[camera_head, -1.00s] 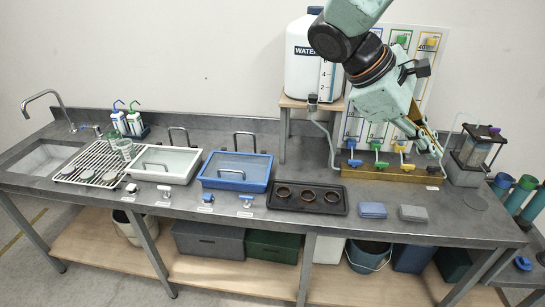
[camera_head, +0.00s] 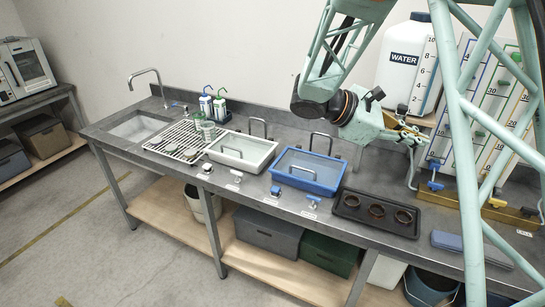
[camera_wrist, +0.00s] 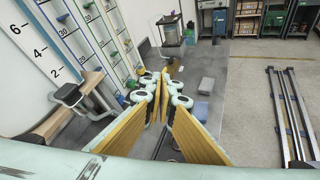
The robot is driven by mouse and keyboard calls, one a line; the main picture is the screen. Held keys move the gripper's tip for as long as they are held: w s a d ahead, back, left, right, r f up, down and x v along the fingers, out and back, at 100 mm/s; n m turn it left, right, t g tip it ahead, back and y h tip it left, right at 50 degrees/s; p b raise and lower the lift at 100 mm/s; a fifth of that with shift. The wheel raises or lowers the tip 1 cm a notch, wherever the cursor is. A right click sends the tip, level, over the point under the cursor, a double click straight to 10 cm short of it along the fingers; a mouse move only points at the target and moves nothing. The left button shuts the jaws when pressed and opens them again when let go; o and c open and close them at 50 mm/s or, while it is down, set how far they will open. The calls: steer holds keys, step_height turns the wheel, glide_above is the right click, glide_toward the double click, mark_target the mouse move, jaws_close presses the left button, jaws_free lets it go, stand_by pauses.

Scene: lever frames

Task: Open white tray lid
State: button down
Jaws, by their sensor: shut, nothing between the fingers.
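The white tray (camera_head: 266,162) sits on the grey bench, between the wire drying rack and the blue tray. My gripper (camera_head: 424,137) is up at the right, above the back of the bench beside the water tank, well away from the white tray. In the wrist view its yellow fingers (camera_wrist: 162,98) are together and empty. The white tray does not show in the wrist view.
The blue lidded tray (camera_head: 336,190) and a black tray with brown rings (camera_head: 350,213) stand right of the white tray. The wire rack (camera_head: 172,142) is on its left. The water tank (camera_head: 398,80) and gauge boards stand behind my gripper.

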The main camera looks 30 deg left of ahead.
steer(key=w+a+f+n+t, duration=0.2)
steer(key=a+f, duration=0.1)
steer(key=a, duration=0.5)
steer(key=w+a+f+n+t, duration=0.2)
steer(key=a+f, duration=0.1)
steer(key=a, duration=0.6)
steer(key=n+t+y+b, duration=0.2)
steer(key=n+t+y, duration=0.7)
steer(key=n+y, duration=0.4)
glide_toward(229, 157)
steer(key=shift+s+d+r, duration=0.5)
steer(key=shift+s+r, duration=0.25)
steer(key=shift+s, duration=0.05)
steer(key=shift+w, duration=0.1)
steer(key=shift+b+x, duration=0.7)
steer(key=shift+x, duration=4.25)
steer(key=shift+d+r, duration=0.1)
steer(key=shift+r, duration=0.1)
